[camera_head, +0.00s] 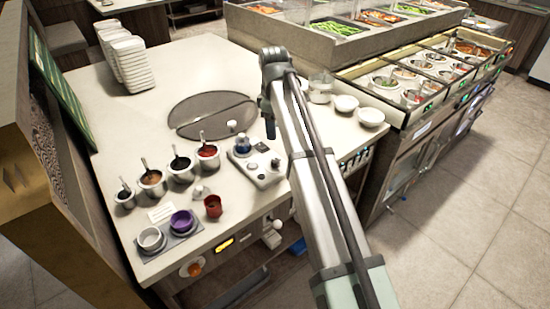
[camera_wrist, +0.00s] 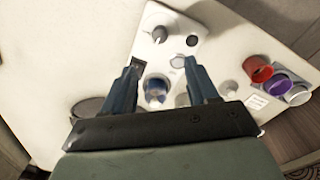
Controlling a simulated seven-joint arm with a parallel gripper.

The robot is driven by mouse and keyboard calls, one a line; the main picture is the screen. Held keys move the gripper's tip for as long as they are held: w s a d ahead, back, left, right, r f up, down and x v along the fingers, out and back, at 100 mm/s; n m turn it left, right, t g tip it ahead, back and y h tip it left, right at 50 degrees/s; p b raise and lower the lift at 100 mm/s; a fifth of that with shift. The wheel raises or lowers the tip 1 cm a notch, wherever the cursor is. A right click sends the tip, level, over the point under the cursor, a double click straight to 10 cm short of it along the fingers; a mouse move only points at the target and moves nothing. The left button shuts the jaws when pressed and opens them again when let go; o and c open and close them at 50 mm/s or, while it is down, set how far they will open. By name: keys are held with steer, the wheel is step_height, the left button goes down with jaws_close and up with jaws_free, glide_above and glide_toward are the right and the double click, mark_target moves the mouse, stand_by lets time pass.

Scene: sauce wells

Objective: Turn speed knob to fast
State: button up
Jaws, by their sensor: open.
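A white appliance (camera_head: 258,165) with controls sits on the counter; it also shows in the wrist view (camera_wrist: 178,22). On it are a round dial with a dark pointer (camera_wrist: 159,35) and a smaller dark knob (camera_wrist: 192,41). Any labels are too small to read, so I cannot tell which is the speed knob or its setting. A clear cup with blue in it (camera_wrist: 156,91) is on the appliance's other end; it also shows in the head view (camera_head: 242,144). My gripper (camera_wrist: 164,72) is open and empty, its fingers appearing either side of the cup, height above it unclear.
Several sauce pots with spoons (camera_head: 151,181) stand left of the appliance. A red cup (camera_head: 213,206) and a purple cup (camera_head: 182,221) are near the front edge. White bowls (camera_head: 345,103) sit behind my arm. Stacked white containers (camera_head: 127,62) stand at the back left.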

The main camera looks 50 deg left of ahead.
mark_target(275, 160)
steer(key=f, duration=1.3)
steer(key=shift+w+a+f, duration=0.2)
steer(key=shift+f, duration=0.15)
steer(key=c, duration=1)
steer(key=shift+c, duration=0.2)
steer(key=shift+m, duration=0.3)
steer(key=m, duration=0.6)
steer(key=shift+m, duration=0.3)
steer(key=m, duration=0.6)
steer(key=shift+w+a+m+h, duration=0.1)
steer(key=shift+m+h, duration=0.3)
